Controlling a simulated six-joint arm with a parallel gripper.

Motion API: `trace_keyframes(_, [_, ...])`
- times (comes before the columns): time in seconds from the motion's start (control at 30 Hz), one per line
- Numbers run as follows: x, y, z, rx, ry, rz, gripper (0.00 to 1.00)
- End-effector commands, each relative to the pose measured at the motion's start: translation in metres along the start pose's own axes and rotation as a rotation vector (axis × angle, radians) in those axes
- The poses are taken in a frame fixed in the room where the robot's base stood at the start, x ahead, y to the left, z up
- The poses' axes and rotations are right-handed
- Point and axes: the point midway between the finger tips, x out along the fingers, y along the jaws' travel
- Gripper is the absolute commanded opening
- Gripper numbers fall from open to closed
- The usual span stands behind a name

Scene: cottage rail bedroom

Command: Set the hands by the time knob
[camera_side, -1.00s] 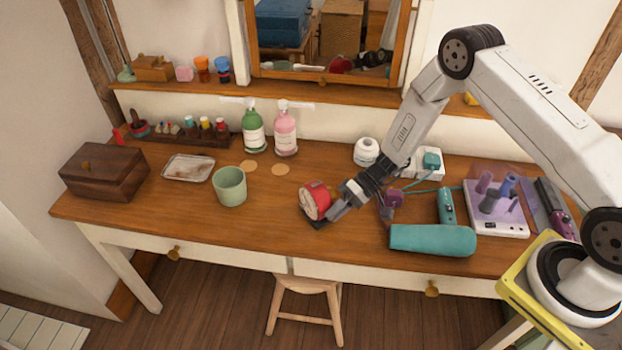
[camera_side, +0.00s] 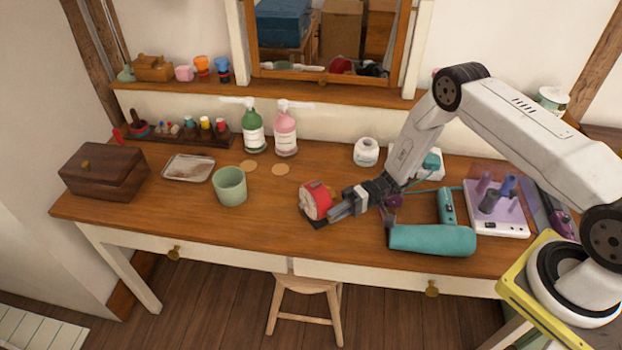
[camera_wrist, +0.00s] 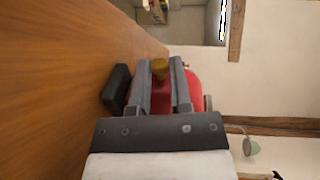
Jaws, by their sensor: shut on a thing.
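The red clock (camera_side: 318,197) stands on the dressing table, left of my gripper (camera_side: 335,210) in the side view, with its pale face turned to the left. A dark base shows under it. In the wrist view the red clock body (camera_wrist: 194,88) shows beside and between my fingers, and its black base (camera_wrist: 116,88) is at the left. A brass knob (camera_wrist: 160,68) on the clock sits between the fingertips of my gripper (camera_wrist: 161,74), which is shut on it. The clock's hands are too small to read.
The green cup (camera_side: 230,186) stands left of the clock. A teal hair dryer (camera_side: 432,240) lies to the right, under my arm. A white jar (camera_side: 367,151) and two pump bottles (camera_side: 252,131) stand behind. The table (camera_side: 270,225) is bare in front of the clock.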

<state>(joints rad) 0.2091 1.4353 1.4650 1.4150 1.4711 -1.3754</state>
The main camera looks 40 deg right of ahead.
Motion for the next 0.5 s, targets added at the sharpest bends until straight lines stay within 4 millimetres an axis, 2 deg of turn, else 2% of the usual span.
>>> trace_keyframes(0.1, [0.0005,0.0,0.0006,0.001,-0.002,0.0,0.0])
trace_keyframes(0.13, [0.0005,0.0,0.0005,0.001,-0.002,0.0,0.34])
trace_keyframes(0.2, [0.0005,0.0,0.0005,0.001,-0.002,0.001,0.56])
trace_keyframes(0.23, [0.0005,0.0,0.0005,0.001,-0.002,0.001,0.59])
trace_keyframes(0.5, [0.0001,0.0,0.0003,0.001,-0.001,0.001,0.59])
